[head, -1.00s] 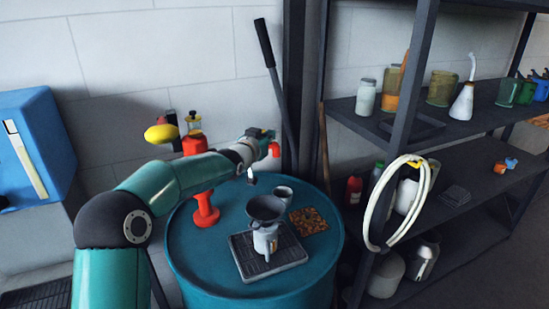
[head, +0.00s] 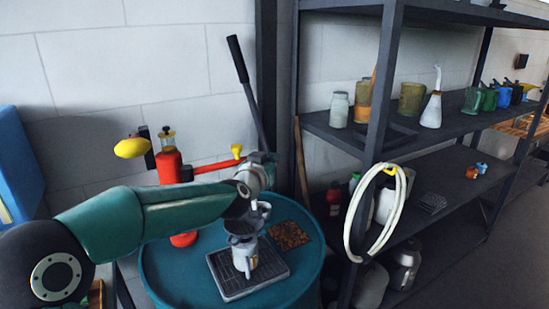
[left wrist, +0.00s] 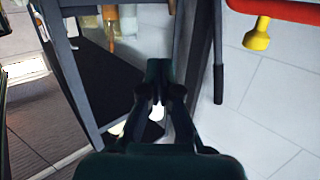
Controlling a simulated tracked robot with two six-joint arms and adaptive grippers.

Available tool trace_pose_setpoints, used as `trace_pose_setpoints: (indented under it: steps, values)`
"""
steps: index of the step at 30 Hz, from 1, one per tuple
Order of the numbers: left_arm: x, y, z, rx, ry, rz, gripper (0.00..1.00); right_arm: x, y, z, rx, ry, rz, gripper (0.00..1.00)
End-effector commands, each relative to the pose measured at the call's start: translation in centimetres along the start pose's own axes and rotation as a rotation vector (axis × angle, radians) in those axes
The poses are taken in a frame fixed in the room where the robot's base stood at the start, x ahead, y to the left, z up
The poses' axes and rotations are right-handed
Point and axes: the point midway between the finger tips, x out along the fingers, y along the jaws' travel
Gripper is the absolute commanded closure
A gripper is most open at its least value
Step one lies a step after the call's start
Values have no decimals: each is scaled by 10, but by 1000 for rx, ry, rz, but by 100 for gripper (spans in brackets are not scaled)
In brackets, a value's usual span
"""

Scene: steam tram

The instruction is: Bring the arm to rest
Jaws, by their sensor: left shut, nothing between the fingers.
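My left arm reaches in from the left in the head view, above the blue drum (head: 165,280). My left gripper (head: 270,160) is at its far end, raised above the back of the drum and partly hidden by its own wrist. In the left wrist view the gripper's dark fingers (left wrist: 159,70) are together with nothing between them. My right gripper is not in view.
On the drum stand a red pump (head: 169,165) with a yellow-ended lever (head: 237,151), a jug (head: 244,257) under a dark funnel (head: 243,226) on a black tray (head: 270,281), and a patterned mat (head: 289,235). Right stands a shelf (head: 345,138) with a hose coil (head: 356,230).

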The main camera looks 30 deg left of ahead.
Motion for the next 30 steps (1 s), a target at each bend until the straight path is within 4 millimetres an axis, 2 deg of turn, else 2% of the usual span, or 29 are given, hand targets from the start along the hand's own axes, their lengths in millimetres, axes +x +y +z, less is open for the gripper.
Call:
trace_pose_setpoints:
  steps: [5,22,25,30]
  values:
    - [-7,10,0,0,-1,-1,100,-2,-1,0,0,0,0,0]
    - [-8,10,-1,-1,-1,-2,100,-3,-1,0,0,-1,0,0]
    - [-9,10,-11,-1,0,-2,100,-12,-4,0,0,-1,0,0]
    - [-13,10,-41,-1,0,-2,100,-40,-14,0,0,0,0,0]
